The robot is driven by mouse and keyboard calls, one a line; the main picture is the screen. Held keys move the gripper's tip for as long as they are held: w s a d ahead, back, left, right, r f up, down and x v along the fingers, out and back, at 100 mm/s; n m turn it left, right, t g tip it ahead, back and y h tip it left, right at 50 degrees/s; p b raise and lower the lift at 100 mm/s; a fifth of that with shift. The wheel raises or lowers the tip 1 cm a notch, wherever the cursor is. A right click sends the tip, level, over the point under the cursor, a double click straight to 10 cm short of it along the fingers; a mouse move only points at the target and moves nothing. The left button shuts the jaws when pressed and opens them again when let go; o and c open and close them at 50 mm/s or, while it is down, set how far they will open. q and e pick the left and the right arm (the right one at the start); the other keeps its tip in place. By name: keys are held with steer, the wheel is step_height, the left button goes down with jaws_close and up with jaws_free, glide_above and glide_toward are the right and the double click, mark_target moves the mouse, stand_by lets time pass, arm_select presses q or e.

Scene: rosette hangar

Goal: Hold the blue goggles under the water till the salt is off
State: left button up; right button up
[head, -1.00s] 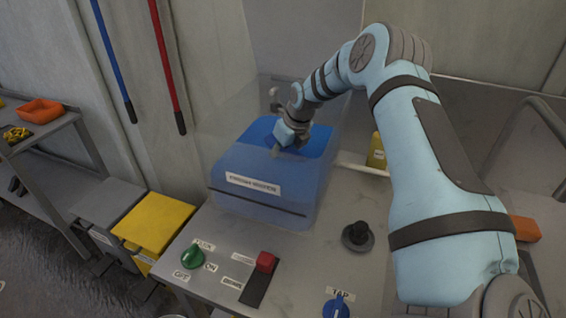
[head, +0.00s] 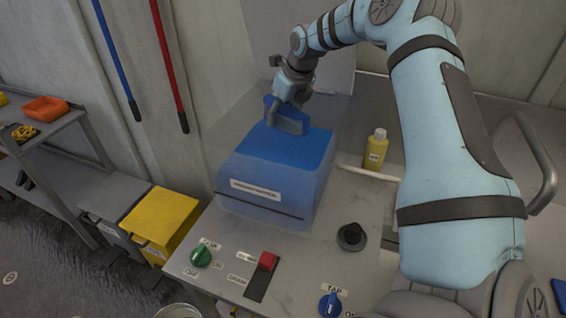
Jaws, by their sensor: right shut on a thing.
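My right gripper (head: 283,97) is shut on the blue goggles (head: 289,121), over the back part of a clear-walled tank (head: 335,107). The tank holds blue water (head: 265,160) and has a white label (head: 256,189) that seems to read fresh water. The goggles hang from the gripper around the far edge of the water's surface. I cannot tell whether their lower edge touches the water, and no salt can be made out at this size. My left gripper is not in view.
On the bench front are a green knob (head: 201,256), a red slider (head: 267,261), a black knob (head: 352,236) and a blue tap knob (head: 333,304). A yellow bottle (head: 376,153) stands right of the tank. A yellow-lidded bin (head: 162,218) stands left of the bench.

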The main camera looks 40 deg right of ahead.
mark_target(282, 106)
step_height(282, 106, up, 7)
steer(key=p, duration=0.4)
steer(key=shift+r, duration=0.2)
steer(key=shift+f, duration=0.1)
stand_by(0.7)
